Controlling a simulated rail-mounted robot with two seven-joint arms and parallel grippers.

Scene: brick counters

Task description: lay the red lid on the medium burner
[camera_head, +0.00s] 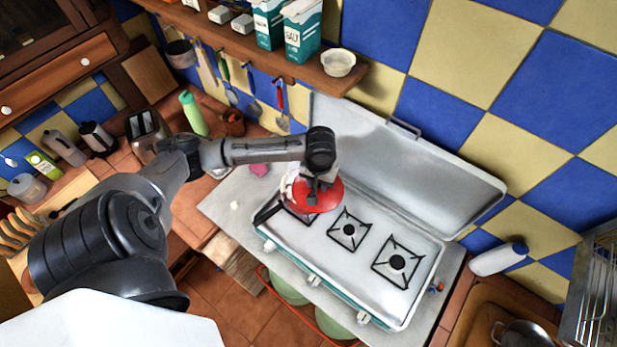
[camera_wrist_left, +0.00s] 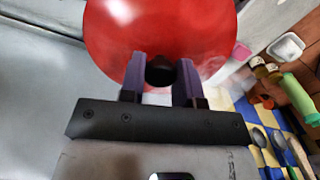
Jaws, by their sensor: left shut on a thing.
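My left gripper (camera_head: 313,197) reaches over the camping stove from the left and is shut on the dark knob of the red lid (camera_head: 330,196). In the left wrist view the lid (camera_wrist_left: 160,28) spreads beyond the fingertips (camera_wrist_left: 160,75). The lid is over the left end of the white stove (camera_head: 318,236); its height above it is hard to tell. The middle burner (camera_head: 348,230) and the right burner (camera_head: 397,262) are bare. The left burner is mostly hidden by the lid and gripper. My right gripper is not in view.
The stove's raised cover (camera_head: 410,150) stands behind the burners. A dark handle (camera_head: 268,212) and something pale show beside the lid. A shelf (camera_head: 265,50) with cartons and a bowl (camera_head: 338,63) hangs above. A white bottle (camera_head: 500,258) lies right of the stove.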

